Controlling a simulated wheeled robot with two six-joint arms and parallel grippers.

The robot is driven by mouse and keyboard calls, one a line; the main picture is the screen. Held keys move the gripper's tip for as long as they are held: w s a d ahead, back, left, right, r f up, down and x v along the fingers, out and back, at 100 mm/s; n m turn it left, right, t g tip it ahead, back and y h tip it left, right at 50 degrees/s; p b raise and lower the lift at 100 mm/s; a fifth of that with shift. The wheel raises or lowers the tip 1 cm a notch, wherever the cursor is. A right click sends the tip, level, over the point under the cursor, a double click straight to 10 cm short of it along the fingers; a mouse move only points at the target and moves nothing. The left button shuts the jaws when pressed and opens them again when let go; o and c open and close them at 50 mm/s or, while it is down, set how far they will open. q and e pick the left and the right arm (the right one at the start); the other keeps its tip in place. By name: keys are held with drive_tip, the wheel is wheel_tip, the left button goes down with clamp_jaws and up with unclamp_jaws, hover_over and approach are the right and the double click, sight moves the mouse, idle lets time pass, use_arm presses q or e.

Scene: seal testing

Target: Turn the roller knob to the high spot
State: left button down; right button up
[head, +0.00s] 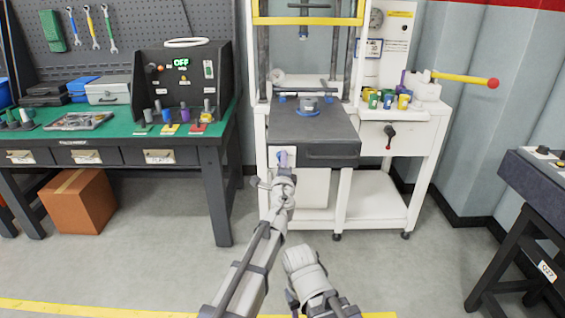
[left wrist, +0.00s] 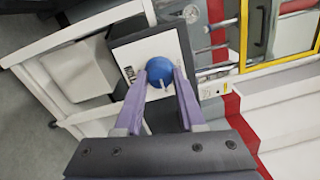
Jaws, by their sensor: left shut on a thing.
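The roller knob (left wrist: 160,72) is a round blue knob on a white plate (left wrist: 130,58) in the left wrist view. The plate is on the front of the dark-topped press cabinet, and it also shows in the head view (head: 275,153). My left gripper (left wrist: 160,80) has its purple fingers on either side of the knob and is shut on it. In the head view the left gripper (head: 282,160) covers most of the knob. The markings on the plate are partly hidden and too small to read. My right arm's gripper is not clearly visible.
A dark worktop (head: 310,128) with a round metal part (head: 308,104) lies above the plate. A green-topped bench (head: 120,118) stands to the left. Floor in front is open.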

use_arm(q)
drive_tip(key=c, duration=0.5)
unclamp_jaws()
drive_tip(key=s, duration=0.8)
drive_tip(key=shift+f, duration=0.2)
use_arm(e)
drive_tip(key=shift+s+d+f, duration=0.15)
drive_tip(key=shift+s+f, duration=0.05)
drive_tip(key=shift+s, duration=0.5)
